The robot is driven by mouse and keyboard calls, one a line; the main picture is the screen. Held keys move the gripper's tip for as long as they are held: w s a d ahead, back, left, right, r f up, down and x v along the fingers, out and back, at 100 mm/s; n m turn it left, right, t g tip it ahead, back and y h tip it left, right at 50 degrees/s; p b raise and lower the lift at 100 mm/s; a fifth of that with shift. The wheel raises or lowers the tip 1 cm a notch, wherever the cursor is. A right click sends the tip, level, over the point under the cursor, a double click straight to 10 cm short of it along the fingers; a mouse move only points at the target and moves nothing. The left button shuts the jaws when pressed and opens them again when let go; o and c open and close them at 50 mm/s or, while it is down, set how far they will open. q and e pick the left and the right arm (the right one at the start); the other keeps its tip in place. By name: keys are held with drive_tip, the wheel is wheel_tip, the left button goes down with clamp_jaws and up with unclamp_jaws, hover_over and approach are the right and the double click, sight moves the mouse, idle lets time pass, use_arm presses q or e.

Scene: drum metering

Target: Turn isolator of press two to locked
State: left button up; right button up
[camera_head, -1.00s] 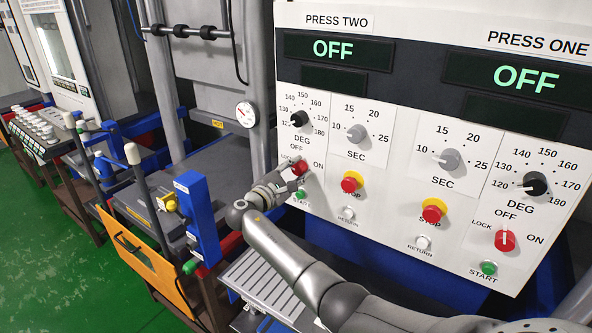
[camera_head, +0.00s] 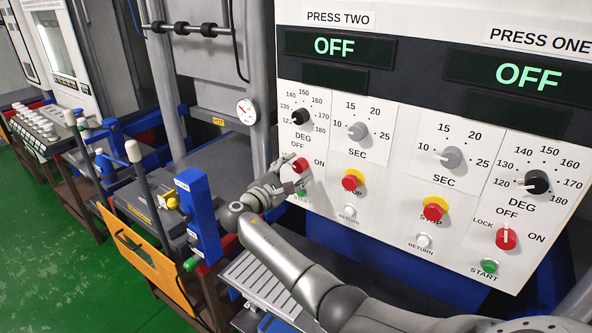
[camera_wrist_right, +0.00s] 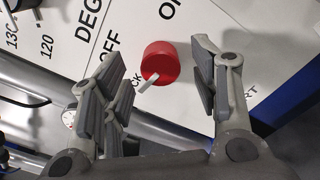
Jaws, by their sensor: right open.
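The isolator of press two is a red round knob (camera_head: 300,165) low on the left of the white panel, under the DEG dial. In the right wrist view the knob (camera_wrist_right: 160,61) shows between my fingers, its white pointer bar directed at the partly hidden LOCK label, away from OFF and ON. My right gripper (camera_head: 286,180) is open in front of the knob, with fingers on both sides. Clear gaps show between the fingers and the knob in the wrist view. My left gripper is not in view.
The display for press two (camera_head: 340,47) reads OFF. A green start button (camera_head: 300,193) lies just below the isolator, and a red stop button (camera_head: 352,181) on a yellow base is to its right. Press one's red isolator (camera_head: 506,238) is far right. A blue post (camera_head: 199,220) stands left of my gripper.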

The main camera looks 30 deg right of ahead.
drive_tip(key=v, duration=1)
drive_tip(key=shift+a, duration=0.2)
drive_tip(key=shift+f, duration=0.1)
